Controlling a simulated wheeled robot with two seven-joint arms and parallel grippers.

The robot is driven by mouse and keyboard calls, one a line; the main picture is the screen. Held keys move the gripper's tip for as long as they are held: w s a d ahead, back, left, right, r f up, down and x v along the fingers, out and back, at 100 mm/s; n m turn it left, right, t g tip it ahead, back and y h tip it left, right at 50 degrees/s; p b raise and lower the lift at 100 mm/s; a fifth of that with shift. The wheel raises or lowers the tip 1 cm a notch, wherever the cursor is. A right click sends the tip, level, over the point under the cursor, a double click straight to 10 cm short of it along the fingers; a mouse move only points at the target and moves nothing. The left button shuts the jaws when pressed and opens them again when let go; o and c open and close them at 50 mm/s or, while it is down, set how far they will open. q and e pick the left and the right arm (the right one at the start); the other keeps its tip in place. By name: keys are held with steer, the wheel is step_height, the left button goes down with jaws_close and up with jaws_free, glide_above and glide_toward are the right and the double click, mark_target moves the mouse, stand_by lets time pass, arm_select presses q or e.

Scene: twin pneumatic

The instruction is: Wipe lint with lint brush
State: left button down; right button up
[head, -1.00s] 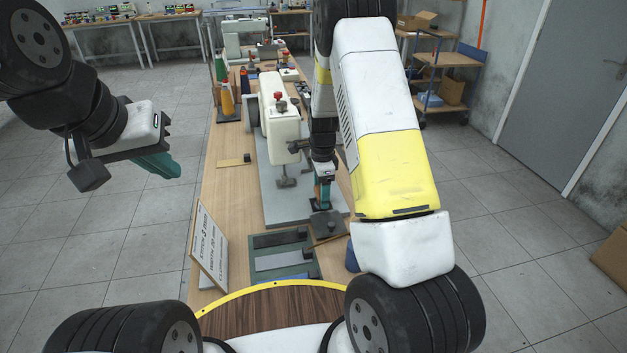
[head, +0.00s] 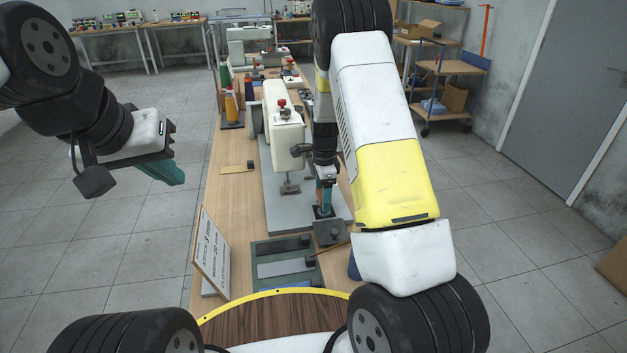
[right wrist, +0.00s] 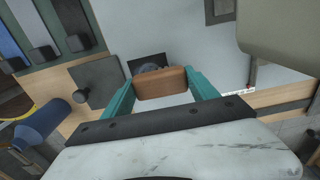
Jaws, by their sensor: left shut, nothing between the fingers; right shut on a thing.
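My right gripper (head: 325,197) points down over the grey base of the white sewing machine (head: 284,130). In the right wrist view, its teal fingers (right wrist: 160,92) are shut on a brown block, which looks like the lint brush (right wrist: 162,84). A small dark square (right wrist: 142,62) lies on the base just beyond the brush, with a greyish patch, perhaps lint, partly hidden by the brush. I cannot tell whether the brush touches it. My left gripper (head: 165,173) is shut and empty, left of the table above the floor.
A dark plate with a knob (head: 328,233) sits near the right gripper. A green tray with slots (head: 262,252) is closer to me, beside a standing sign (head: 211,255). A blue cylinder (right wrist: 40,122) lies near the plate. Cones of thread (head: 231,105) stand farther back.

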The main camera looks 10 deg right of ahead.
steer(key=shift+s+d+f, duration=0.1)
steer(key=shift+s+f, duration=0.05)
steer(key=shift+s, duration=2.25)
steer(key=shift+o, duration=0.2)
steer(key=shift+f, duration=0.15)
steer(key=shift+w+r, duration=0.2)
steer(key=shift+w, duration=3.05)
steer(key=shift+c, duration=0.2)
steer(key=shift+s+f, duration=0.15)
steer(key=shift+s, duration=3.15)
step_height(320, 180, up, 6)
